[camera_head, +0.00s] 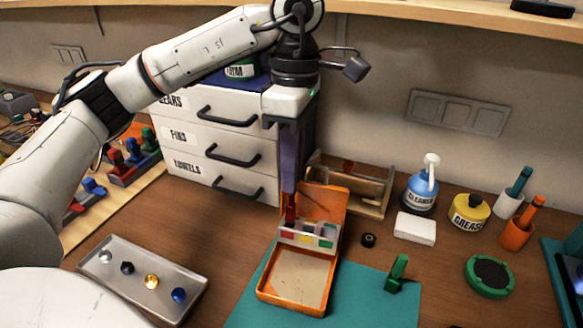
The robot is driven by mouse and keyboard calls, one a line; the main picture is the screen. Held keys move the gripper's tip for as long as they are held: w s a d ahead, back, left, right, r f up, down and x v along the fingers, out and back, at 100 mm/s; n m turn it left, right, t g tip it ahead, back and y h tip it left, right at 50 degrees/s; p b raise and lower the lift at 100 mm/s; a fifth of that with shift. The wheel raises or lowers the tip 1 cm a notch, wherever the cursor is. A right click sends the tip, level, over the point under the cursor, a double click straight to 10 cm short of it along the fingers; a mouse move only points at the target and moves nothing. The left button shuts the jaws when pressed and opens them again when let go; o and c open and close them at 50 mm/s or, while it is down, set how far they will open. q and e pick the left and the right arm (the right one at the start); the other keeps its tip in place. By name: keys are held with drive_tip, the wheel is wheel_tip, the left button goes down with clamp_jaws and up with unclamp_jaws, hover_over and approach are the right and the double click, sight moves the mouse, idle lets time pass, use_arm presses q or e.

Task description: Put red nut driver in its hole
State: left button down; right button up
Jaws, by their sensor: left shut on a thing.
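My left gripper (289,190) points straight down near the middle of the head view. It is shut on the red nut driver (290,209), which hangs upright below the fingers. The driver's lower end is at the left part of a pale block (308,241) with red, yellow and green squares on its front. I cannot tell whether its tip is inside a hole or just behind or above the block. The block's holes are too small to make out. The block stands at the back of an open orange case (262,292). My right gripper is not in view.
A teal mat (352,305) lies under the case, with a green clip-like object (396,273) on it. A wooden rack (372,204) stands close behind, right of the gripper. A metal tray (128,276) with several knobs is at left. White drawers (225,145) are behind.

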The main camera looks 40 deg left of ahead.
use_arm(q)
drive_tip(key=shift+s+f, duration=0.25)
drive_tip(key=shift+f, duration=0.6)
drive_tip(key=shift+r, duration=0.1)
drive_tip(key=shift+w+a+r+p, duration=0.15)
drive_tip(key=shift+w+r+p, duration=0.05)
drive_tip(key=shift+r+p, duration=0.4)
drive_tip(key=shift+w+a+r+p, duration=0.15)
drive_tip(key=shift+r+p, duration=0.2)
drive_tip(key=shift+r, duration=0.3)
drive_tip(key=shift+w+r+p, duration=0.15)
drive_tip(key=shift+r+p, duration=1)
drive_tip(key=shift+r, duration=0.15)
